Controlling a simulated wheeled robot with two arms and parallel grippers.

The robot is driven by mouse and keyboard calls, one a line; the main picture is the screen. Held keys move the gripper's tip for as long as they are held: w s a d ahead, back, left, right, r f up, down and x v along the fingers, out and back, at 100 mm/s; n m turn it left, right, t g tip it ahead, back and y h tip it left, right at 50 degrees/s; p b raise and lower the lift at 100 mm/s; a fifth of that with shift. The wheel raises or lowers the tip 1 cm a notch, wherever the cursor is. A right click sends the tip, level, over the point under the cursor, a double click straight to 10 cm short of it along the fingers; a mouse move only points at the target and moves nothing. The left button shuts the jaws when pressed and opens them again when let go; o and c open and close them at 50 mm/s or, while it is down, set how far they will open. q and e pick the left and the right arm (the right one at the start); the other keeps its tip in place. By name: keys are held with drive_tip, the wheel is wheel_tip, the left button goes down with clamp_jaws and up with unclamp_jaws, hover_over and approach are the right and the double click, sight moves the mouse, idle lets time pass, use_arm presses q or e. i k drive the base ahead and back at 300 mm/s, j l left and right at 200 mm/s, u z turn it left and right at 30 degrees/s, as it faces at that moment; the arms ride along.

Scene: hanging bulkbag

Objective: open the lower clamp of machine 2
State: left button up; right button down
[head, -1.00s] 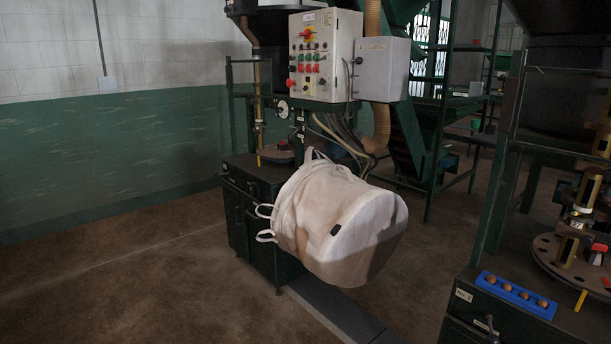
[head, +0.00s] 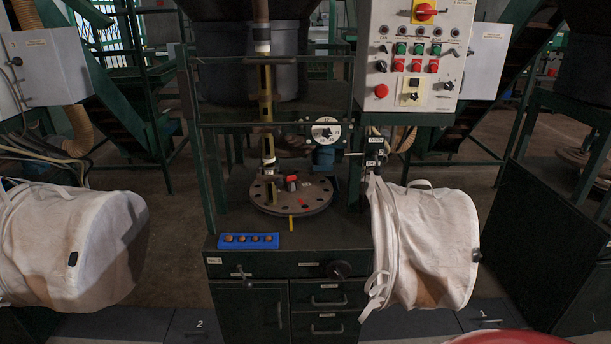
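A machine (head: 290,265) with a dark green cabinet stands in the middle of the head view; its small plate appears to read No. 2. A round indexed disc (head: 322,196) with holes lies on its top, under a brass-coloured column (head: 266,95). A control panel (head: 415,62) with red, green and black controls is at upper right. Small labelled switches (head: 374,148) sit below the panel's left edge; their text is too small to read surely. I cannot make out the lower clamp. Neither gripper is in view.
A blue tray (head: 249,241) with several brown round pieces lies on the machine top. Floor plates (head: 185,325) are marked 2 and 1. A red rounded thing (head: 510,338) shows at the bottom edge.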

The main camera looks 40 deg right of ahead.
sight(277, 179)
drive_tip(key=z, duration=0.95)
